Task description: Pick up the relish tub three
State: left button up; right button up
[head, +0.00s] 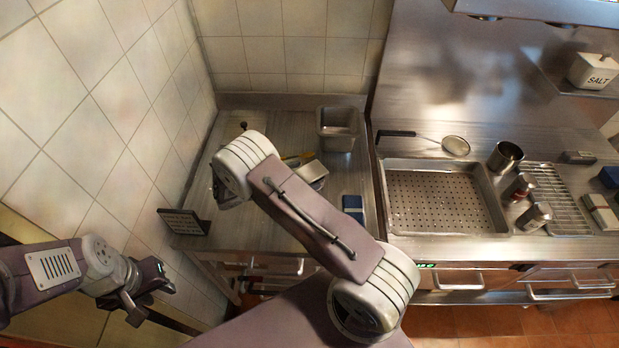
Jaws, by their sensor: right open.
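No label marks relish tub three in the head view. A grey metal tub (337,128) stands at the back of the left counter. A smaller light metal container (311,171) sits nearer, partly hidden by my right arm, with something yellow beside it. I cannot tell whether either is relish tub three. My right arm reaches over the left counter. Only a dark part of my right gripper (217,188) shows below the wrist; its fingertips are mostly hidden. My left gripper (150,290) is at the lower left, by the tiled wall, away from the counter and holding nothing visible.
A dark tilted panel (184,221) stands at the counter's left edge. A blue-and-white block (353,207) lies near its front right. On the right counter are a perforated tray (440,168), a strainer (455,145), a metal cup (505,156), shakers (535,216) and a rack (558,190).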

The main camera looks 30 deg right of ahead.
aim_at(311, 171)
jog(key=x, duration=0.2)
jog(key=shift+w+d+f+p, duration=0.1)
jog(key=shift+w+d+p, duration=0.05)
jog(key=shift+d+p, duration=0.2)
jog(key=shift+d+f, duration=0.2)
jog(key=shift+d, duration=0.15)
jog(key=shift+a, duration=0.1)
jog(key=c, duration=0.9)
pick_arm(q)
jog(key=shift+r, duration=0.7)
pick_arm(e)
jog(key=c, duration=1)
jog(key=shift+o, duration=0.2)
jog(key=shift+r, duration=0.15)
jog(key=shift+w+r, duration=0.1)
jog(key=shift+r, duration=0.15)
jog(key=r, duration=0.2)
jog(key=s+r+b, duration=0.1)
jog(key=r, duration=0.1)
jog(key=shift+b, duration=0.3)
pick_arm(q)
notch_tip(311, 171, down, 3)
jog(key=shift+r+b, duration=0.1)
jog(key=shift+b, duration=0.65)
pick_arm(e)
jog(key=s+d+r, duration=0.2)
jog(key=s+r, duration=0.4)
jog(key=s, duration=0.4)
jog(key=shift+s+r, duration=0.15)
jog(key=shift+s, duration=0.15)
